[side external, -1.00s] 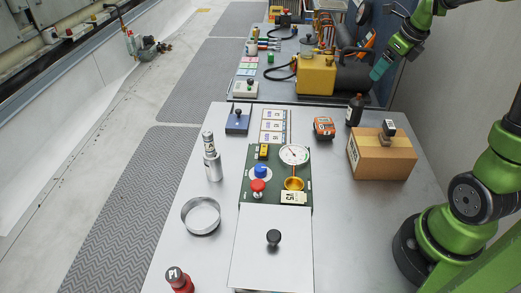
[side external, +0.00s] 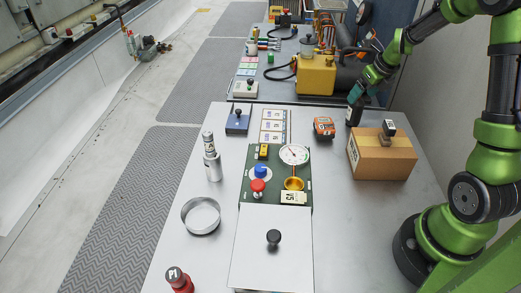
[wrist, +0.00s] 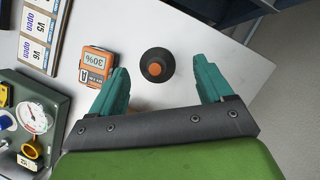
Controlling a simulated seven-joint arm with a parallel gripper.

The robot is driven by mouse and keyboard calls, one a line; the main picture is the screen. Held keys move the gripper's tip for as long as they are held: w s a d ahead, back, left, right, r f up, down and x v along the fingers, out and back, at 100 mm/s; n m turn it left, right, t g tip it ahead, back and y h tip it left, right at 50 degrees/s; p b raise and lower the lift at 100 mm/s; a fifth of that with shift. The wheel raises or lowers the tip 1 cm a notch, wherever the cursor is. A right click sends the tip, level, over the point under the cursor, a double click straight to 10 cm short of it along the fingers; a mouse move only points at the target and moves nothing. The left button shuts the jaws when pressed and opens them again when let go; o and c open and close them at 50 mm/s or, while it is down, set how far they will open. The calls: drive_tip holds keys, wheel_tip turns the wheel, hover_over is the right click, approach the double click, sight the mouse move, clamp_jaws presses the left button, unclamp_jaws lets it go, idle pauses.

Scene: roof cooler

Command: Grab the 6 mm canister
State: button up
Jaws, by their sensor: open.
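No label reading 6 mm is legible, so I cannot tell which item is the 6 mm canister. A dark bottle (side external: 354,113) stands upright behind the cardboard box; from above in the wrist view it is a black round shape with an orange centre (wrist: 155,67). My gripper (side external: 358,90) is open above it. In the wrist view the teal fingers (wrist: 162,80) are spread, with the bottle just ahead between their tips, seemingly not gripped. A silver cylinder (side external: 213,168) with a smaller labelled one on top stands at the left of the table.
The cardboard box (side external: 381,157) bears a small dark-topped object. An orange device (side external: 324,127) lies left of the bottle. A green gauge panel (side external: 277,170), a metal ring (side external: 201,216) and a red P1 item (side external: 179,281) are further off. A yellow pump (side external: 316,76) stands behind.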

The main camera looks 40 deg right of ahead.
sight(355, 110)
drive_tip(key=x, duration=0.5)
drive_tip(key=shift+a, duration=0.2)
drive_tip(key=shift+r, duration=0.15)
drive_tip(key=c, duration=1.3)
